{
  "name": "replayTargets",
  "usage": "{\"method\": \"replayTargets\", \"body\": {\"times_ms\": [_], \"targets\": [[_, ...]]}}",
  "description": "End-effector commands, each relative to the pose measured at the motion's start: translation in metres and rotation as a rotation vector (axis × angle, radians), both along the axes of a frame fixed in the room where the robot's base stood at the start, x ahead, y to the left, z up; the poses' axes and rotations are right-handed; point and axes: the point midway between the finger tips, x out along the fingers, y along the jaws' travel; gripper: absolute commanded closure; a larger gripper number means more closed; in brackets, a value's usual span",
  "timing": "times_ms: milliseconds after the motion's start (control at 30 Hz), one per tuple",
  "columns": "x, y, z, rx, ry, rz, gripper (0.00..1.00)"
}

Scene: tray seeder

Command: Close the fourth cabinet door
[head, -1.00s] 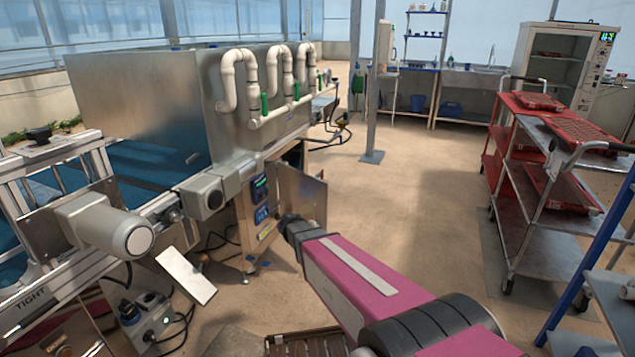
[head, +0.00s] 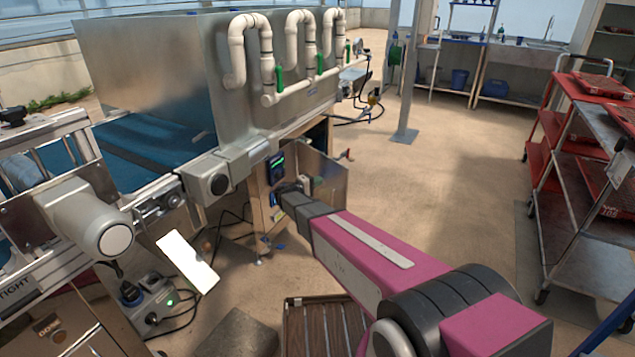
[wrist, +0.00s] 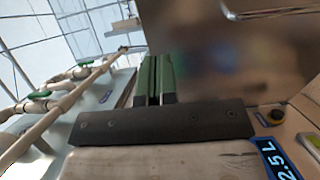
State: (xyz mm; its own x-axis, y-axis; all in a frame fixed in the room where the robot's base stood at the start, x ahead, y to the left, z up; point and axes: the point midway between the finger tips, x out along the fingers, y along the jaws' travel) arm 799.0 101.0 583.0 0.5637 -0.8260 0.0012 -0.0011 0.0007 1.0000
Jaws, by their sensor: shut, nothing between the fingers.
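An open steel cabinet door (head: 326,180) stands swung out from the cabinet under the big steel machine, in the middle of the head view. I cannot read a door number. My gripper is at the end of the magenta arm, in front of the cabinet opening and close to the door; its fingertips are hard to make out in the head view. In the wrist view my gripper (wrist: 155,80) has its green fingers together and empty. Beside them a blurred brown metal panel with a bar handle (wrist: 268,12) fills the upper right; I cannot tell whether the fingers touch it.
The steel machine (head: 155,75) with white pipes (head: 300,45) rises above the cabinet. A red-and-grey trolley (head: 590,220) stands at the right. A slatted brown crate (head: 325,325) and a grey block (head: 240,335) lie at the bottom. The floor between door and trolley is clear.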

Motion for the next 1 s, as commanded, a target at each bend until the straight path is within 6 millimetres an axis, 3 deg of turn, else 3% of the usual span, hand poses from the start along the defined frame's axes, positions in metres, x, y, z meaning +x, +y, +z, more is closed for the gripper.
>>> {"method": "replayTargets", "body": {"times_ms": [300,500,700,1000], "targets": [[0.036,-0.051,-0.001,0.001,0.001,-0.003,1.00],[0.052,-0.075,0.000,-0.001,0.001,-0.002,1.00],[0.059,-0.087,0.000,-0.001,0.001,-0.002,1.00],[0.060,-0.088,0.000,-0.001,0.001,-0.001,1.00]]}}
